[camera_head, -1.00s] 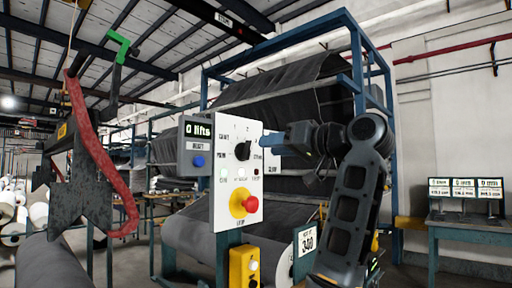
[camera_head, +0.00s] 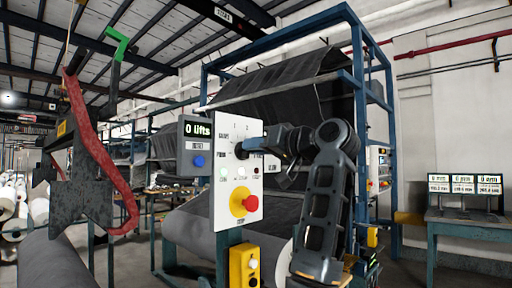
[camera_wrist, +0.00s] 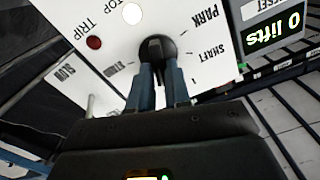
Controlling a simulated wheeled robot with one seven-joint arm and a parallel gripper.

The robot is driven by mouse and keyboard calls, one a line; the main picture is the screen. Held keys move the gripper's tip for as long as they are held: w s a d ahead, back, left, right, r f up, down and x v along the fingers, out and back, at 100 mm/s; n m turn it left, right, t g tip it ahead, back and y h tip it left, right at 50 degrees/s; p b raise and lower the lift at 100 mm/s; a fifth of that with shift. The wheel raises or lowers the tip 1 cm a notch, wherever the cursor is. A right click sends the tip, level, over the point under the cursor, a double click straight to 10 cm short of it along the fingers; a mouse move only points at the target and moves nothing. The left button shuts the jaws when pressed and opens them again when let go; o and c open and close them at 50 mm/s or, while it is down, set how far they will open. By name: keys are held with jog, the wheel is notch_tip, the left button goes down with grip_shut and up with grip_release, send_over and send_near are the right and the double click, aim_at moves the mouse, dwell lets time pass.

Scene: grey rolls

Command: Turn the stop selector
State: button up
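The stop selector is a black round knob (camera_head: 241,151) with a raised bar, on a white upright panel (camera_head: 226,192). In the wrist view the knob (camera_wrist: 156,47) appears upside down, among labels such as PARK and SHAFT. My gripper (camera_head: 264,144) reaches the panel from the right, at the knob. In the wrist view the two blue fingers of my gripper (camera_wrist: 159,78) lie close on either side of the knob's dark bar and appear shut on it. The fingertips partly cover the knob's lower side.
A red mushroom button (camera_head: 250,203) on a yellow base sits below the knob. A grey box (camera_head: 195,158) reading "0 lifts" adjoins the panel's left. A yellow button box (camera_head: 244,265) is below. A red-wrapped hanging arm (camera_head: 98,150) is at left, a blue frame (camera_head: 357,80) behind.

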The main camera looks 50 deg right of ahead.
grip_shut()
jog(key=shift+a+f+n+b, duration=0.2)
jog(key=shift+n+b, duration=0.65)
jog(key=shift+n, duration=1.8)
jog(key=shift+a+r+n+b, duration=0.2)
jog(key=shift+n+b, duration=0.7)
jog(key=shift+n, duration=1.7)
jog(key=shift+a+f+n+b, duration=0.25)
jog(key=shift+n+b, duration=0.6)
jog(key=shift+n, duration=1.8)
jog(key=shift+o, duration=2.2)
grip_release()
